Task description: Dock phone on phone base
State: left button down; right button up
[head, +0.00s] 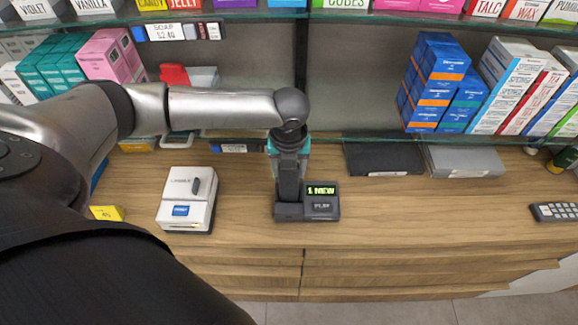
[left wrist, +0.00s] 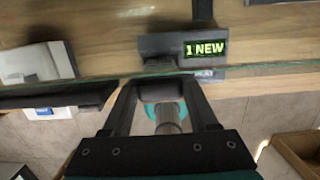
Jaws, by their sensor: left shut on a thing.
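The phone base (head: 322,207) is a dark box on the wooden counter with a lit green "1 NEW" display and a "PLAY" key. It also shows at the top of the left wrist view (left wrist: 165,45). My left gripper (head: 290,168) points down over the left part of the base and is shut on the dark phone (head: 289,185). The phone stands roughly upright at the base's left side. I cannot tell whether its lower end is seated or just above. In the left wrist view, the phone (left wrist: 160,86) is between the fingers. My right gripper is not in view.
A white boxy device (head: 187,205) stands left of the base, with a yellow tag (head: 107,213) further left. A dark flat box (head: 384,158) and a grey one (head: 462,161) lie behind right. A keypad device (head: 556,212) is far right. Glass shelves with boxes hang above. Counter right of the base is clear.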

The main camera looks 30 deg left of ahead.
pick_arm(q)
jog(key=shift+f+b, duration=0.3)
jog(key=shift+f, duration=0.35)
jog(key=shift+c, duration=2.2)
grip_release()
jog(key=r+p, duration=0.4)
jog(key=p, duration=0.1)
jog(key=r+p, duration=0.2)
jog(key=shift+s+d, duration=0.25)
jog(key=shift+s, duration=0.15)
jog(key=shift+r, duration=0.2)
jog(key=shift+s+d+r, duration=0.1)
jog(key=shift+s+r, duration=0.05)
jog(key=shift+r, duration=1)
jog(key=shift+s+d+r, duration=0.1)
jog(key=shift+s+r, duration=0.05)
jog(key=shift+r, duration=1)
jog(key=shift+d, duration=0.1)
